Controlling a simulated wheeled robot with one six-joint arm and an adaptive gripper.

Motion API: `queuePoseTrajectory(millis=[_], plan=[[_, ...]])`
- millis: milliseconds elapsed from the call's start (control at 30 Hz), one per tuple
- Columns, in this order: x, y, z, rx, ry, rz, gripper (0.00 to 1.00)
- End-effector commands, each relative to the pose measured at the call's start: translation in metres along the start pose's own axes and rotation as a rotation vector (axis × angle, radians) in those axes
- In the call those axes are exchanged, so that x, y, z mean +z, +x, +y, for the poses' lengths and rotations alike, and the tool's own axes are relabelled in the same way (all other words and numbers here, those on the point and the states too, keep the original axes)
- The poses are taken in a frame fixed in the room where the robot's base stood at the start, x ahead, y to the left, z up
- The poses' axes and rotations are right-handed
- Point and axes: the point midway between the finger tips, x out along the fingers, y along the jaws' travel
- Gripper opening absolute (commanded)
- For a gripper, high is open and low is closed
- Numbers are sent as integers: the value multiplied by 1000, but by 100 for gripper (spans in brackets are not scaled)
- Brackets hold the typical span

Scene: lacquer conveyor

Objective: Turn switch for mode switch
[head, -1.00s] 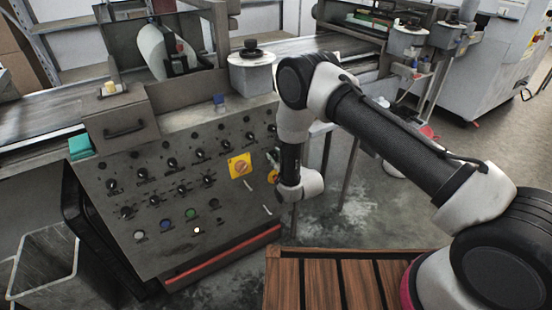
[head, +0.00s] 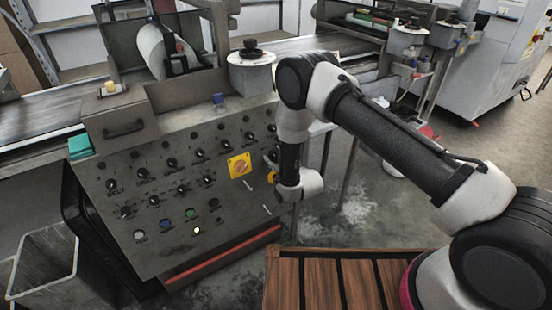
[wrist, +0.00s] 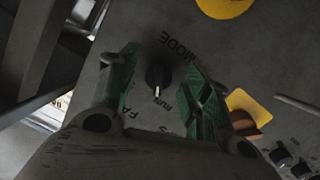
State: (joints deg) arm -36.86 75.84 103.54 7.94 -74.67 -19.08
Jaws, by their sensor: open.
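The mode switch (wrist: 158,75) is a black knob on the grey panel, with MODE lettered beside it and RUN by the knob, seen in the wrist view. My gripper (wrist: 160,95) is open, with its green-padded fingers on either side of the knob and gaps between them and it. In the head view my gripper is mostly hidden behind my wrist, at the right edge of the control panel (head: 150,190). The mode switch itself cannot be made out there.
Rows of other black knobs (head: 182,189) cover the panel. A yellow plate with an orange rotary switch (head: 240,165) is just left of my wrist. A yellow round part (wrist: 225,5) is near the top of the wrist view. A slatted wooden surface (head: 320,284) lies below my arm.

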Motion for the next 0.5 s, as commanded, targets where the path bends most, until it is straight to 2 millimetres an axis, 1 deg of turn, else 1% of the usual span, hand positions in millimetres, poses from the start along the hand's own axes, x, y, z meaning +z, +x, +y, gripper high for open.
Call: queuePoseTrajectory(millis=[67,167,267,500], plan=[[0,-2,0,0,0,0,48],[0,-10,0,0,0,0,48],[0,-28,0,-1,-1,-2,48],[0,-82,-1,-3,-1,-2,48]])
